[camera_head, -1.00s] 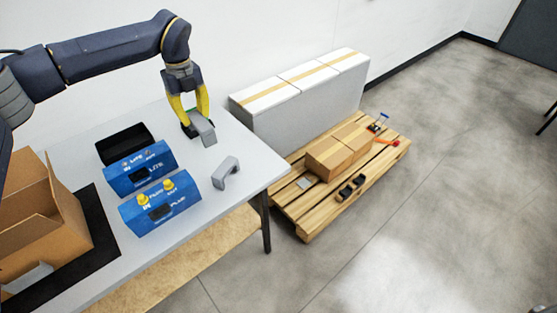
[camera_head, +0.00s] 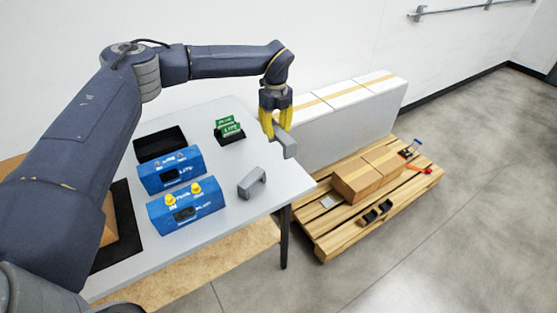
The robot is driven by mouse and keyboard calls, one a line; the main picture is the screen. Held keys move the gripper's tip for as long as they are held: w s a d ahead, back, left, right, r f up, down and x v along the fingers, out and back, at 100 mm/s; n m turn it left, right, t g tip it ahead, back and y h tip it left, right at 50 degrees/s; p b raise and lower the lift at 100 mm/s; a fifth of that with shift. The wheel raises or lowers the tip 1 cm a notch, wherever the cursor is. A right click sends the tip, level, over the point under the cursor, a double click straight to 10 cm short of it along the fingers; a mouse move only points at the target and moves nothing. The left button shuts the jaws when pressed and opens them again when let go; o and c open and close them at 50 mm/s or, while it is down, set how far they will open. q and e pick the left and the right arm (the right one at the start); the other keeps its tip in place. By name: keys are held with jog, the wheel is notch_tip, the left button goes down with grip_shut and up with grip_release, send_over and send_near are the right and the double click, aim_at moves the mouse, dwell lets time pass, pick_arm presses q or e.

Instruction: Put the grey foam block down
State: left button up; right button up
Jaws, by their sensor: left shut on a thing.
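My left gripper (camera_head: 274,128), with yellow fingers, is shut on a grey foam block (camera_head: 287,146). It holds the block tilted, near the table's right edge at the back. Whether the block touches anything beneath it cannot be told. A second grey, bracket-shaped foam block (camera_head: 252,182) rests on the white table (camera_head: 230,222), nearer the front. My right gripper is not in view.
Two blue analyser housings (camera_head: 172,173) (camera_head: 187,208) and a black tray (camera_head: 160,144) stand at the table's left. Green cards (camera_head: 229,124) sit in a black holder behind. A pallet (camera_head: 330,238) with brown cartons (camera_head: 358,183) and long white boxes (camera_head: 345,118) are right of the table.

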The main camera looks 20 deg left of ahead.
pick_arm(q)
notch_tip(320, 180, down, 13)
jog(key=shift+f, duration=0.1)
dwell(0.6)
jog(key=shift+f, duration=0.1)
jog(key=o, duration=1.1)
